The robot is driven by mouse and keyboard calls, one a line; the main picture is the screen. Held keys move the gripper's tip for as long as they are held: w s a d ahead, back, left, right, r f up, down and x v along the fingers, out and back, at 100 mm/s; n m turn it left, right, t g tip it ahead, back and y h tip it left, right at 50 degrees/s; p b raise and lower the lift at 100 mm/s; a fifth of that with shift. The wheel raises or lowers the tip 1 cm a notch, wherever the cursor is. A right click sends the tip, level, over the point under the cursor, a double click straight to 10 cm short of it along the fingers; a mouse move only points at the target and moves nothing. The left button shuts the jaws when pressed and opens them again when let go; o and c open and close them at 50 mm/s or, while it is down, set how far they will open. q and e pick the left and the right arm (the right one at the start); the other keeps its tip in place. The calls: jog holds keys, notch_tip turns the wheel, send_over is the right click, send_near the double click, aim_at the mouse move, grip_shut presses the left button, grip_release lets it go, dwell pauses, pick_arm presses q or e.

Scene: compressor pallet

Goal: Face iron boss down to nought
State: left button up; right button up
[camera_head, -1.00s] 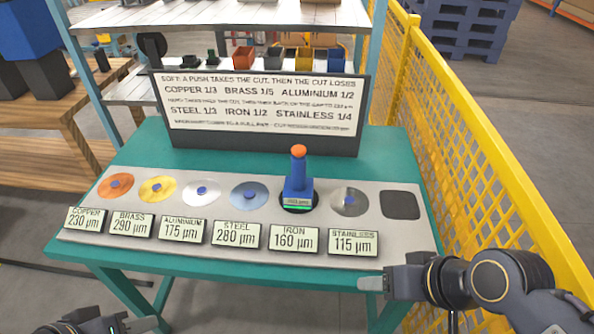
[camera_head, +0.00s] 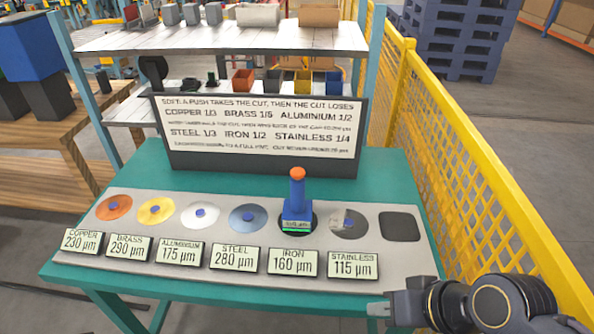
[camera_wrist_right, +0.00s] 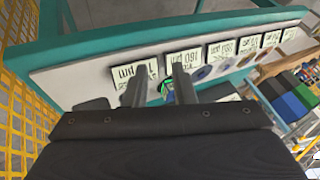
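The blue tool with an orange knob (camera_head: 297,190) stands upright on the dark iron disc (camera_head: 311,231), mostly covering it. A green strip and a small, unreadable display show on its base. My right gripper (camera_head: 378,309) is at the table's front right edge, apart from the tool and empty. In the right wrist view its two fingers (camera_wrist_right: 160,88) stand apart, with a green and blue bit of the tool showing between them. My left gripper is out of view.
Copper (camera_head: 114,207), brass (camera_head: 147,213), aluminium (camera_head: 193,217), steel (camera_head: 240,219) and stainless (camera_head: 357,228) discs share the grey panel. A dark square pad (camera_head: 399,226) is at its right. A sign (camera_head: 265,140) stands behind. A yellow fence (camera_head: 480,180) bounds the right side.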

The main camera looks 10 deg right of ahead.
grip_shut()
dwell(1.3)
